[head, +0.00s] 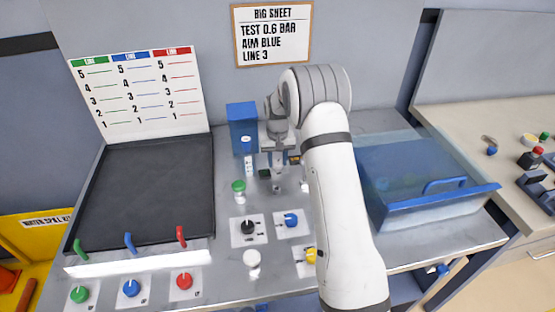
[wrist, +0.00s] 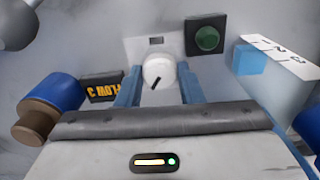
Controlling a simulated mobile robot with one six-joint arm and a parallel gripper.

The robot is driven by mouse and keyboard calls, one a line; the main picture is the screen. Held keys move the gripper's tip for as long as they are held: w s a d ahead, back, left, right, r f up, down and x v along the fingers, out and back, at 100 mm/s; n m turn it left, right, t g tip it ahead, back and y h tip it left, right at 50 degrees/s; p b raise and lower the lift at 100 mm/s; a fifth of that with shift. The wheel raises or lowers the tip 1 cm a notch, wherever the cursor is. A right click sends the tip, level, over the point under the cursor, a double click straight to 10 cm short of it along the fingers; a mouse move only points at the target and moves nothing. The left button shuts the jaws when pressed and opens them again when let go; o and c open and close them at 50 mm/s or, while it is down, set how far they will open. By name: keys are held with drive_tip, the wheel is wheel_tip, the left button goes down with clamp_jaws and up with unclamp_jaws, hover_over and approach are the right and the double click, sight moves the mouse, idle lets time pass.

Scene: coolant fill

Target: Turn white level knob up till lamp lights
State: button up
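The white knob (wrist: 158,72) has a dark pointer line and sits on a pale plate between my gripper's two blue fingers in the wrist view. My gripper (wrist: 159,80) is open around the knob, with a narrow gap seeming to show on each side. The lamp (wrist: 207,38) beside it is a dark green disc in a black square and looks unlit. In the head view my gripper (head: 278,165) reaches down to the bench in front of the blue box, and it mostly hides this knob.
A clear-lidded blue bin (head: 400,205) lies right of my arm.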

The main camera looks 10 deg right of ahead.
sight(277, 162)
drive_tip(key=shift+c, duration=1.4)
drive_tip(key=shift+f+m+b, duration=0.15)
drive_tip(key=shift+m+b, duration=0.45)
drive_tip(key=shift+r+m+b, duration=0.2)
drive_tip(key=shift+m+b, duration=0.1)
drive_tip(key=shift+m, duration=0.7)
drive_tip(key=o, duration=0.7)
wheel_tip(277, 162, up, 7)
drive_tip(key=shift+b, duration=0.6)
drive_tip(key=shift+r, duration=0.4)
